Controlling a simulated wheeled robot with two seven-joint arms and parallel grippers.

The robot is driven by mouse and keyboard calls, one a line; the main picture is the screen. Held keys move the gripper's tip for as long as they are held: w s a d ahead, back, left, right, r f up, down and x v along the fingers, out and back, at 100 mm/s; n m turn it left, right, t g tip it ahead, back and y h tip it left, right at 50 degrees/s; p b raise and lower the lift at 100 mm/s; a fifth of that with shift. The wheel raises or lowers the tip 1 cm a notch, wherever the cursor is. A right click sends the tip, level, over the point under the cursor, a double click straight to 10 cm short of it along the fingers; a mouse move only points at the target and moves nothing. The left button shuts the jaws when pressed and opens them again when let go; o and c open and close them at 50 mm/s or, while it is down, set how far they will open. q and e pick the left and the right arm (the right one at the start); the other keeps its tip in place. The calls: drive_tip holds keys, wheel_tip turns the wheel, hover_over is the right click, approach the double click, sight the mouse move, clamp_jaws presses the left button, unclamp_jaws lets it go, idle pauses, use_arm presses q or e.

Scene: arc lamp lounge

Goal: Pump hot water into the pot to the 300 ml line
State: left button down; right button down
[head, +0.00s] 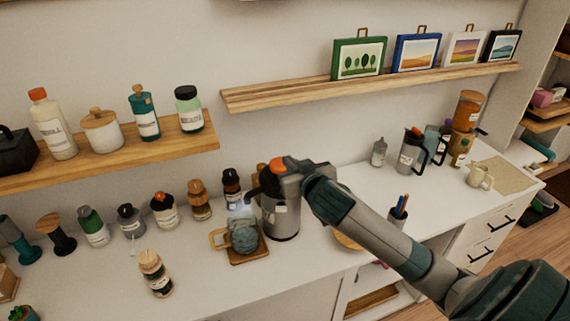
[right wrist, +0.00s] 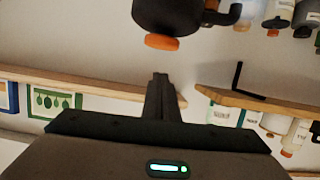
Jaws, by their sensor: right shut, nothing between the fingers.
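The pump flask (head: 281,220) stands on the counter, a steel-grey body with a dark top, a dark spout facing left and an orange pump button (head: 277,165). In the right wrist view the orange button (right wrist: 162,42) shows near my fingertips, with a small gap in the picture. The pot (head: 243,236), with a handle on its left, sits on a wooden board (head: 247,258) below the spout. Its fill line and water level are too small to read. My right gripper (head: 292,164) is shut and empty at the flask's top; its fingers also show in the right wrist view (right wrist: 160,80). My left gripper is out of view.
Several jars and bottles (head: 163,210) line the counter to the left, with a wooden-topped jar (head: 154,272) nearer the front. A pen cup (head: 398,213) and a dark-handled jug (head: 411,150) stand to the right. Shelves with bottles and pictures (head: 359,59) hang above.

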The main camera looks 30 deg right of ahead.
drive_tip(key=v, duration=0.3)
drive_tip(key=shift+b, duration=0.3)
idle(0.3)
